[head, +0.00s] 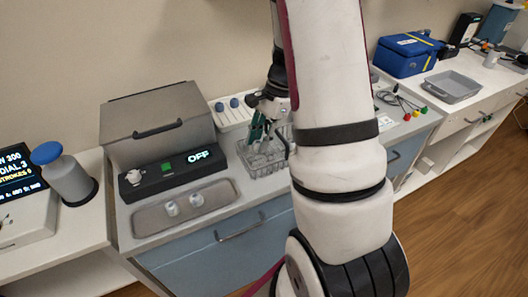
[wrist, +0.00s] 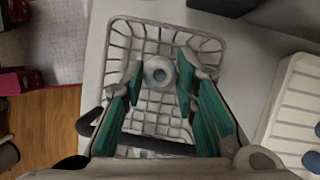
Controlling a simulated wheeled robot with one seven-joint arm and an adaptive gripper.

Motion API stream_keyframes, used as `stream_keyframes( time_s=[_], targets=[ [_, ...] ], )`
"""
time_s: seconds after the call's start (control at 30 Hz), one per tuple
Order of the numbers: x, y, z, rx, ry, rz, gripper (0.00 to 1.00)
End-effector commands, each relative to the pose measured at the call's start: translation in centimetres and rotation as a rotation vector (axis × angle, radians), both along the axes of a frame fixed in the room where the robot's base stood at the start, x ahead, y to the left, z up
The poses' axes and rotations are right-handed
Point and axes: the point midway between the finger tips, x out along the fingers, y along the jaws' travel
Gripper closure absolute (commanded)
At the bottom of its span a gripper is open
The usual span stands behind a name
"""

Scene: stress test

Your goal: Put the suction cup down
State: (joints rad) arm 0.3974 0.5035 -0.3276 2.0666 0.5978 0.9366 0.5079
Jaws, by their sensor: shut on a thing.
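My gripper (wrist: 160,72) is shut on a small white round suction cup (wrist: 158,74) with a dark centre, seen between its teal fingertips in the wrist view. The cup is over or inside a wire basket (wrist: 117,45); I cannot tell whether it touches the bottom. In the head view my gripper (head: 262,133) points down at the wire basket (head: 262,168) on the counter, and the held cup is hard to make out there.
A grey tray (head: 150,222) with two small white cups (head: 172,208) lies at the counter's front left. Behind it stands a grey lidded machine (head: 160,125) with an "OFF" panel. A white rack (head: 228,117) with blue-topped items stands behind the basket.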

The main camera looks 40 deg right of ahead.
Motion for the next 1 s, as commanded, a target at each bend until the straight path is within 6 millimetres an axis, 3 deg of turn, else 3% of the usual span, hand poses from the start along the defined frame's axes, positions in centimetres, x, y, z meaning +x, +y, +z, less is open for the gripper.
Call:
stream_keyframes(
  time_s=[0.43, 0.8, 0.83, 0.9, 1.0],
  targets=[
    [0.0, 0.0, -4.5, 0.001, 0.000, 0.001, 0.87],
    [0.1, 0.0, -5.0, 0.000, -0.001, 0.001, 0.87],
    [0.1, 0.0, -5.0, 0.000, -0.001, 0.001, 0.71],
    [0.0, 0.0, -4.9, 0.000, -0.002, 0.001, 0.55],
    [0.0, 0.0, -4.9, 0.000, -0.002, 0.001, 0.53]
  ],
)
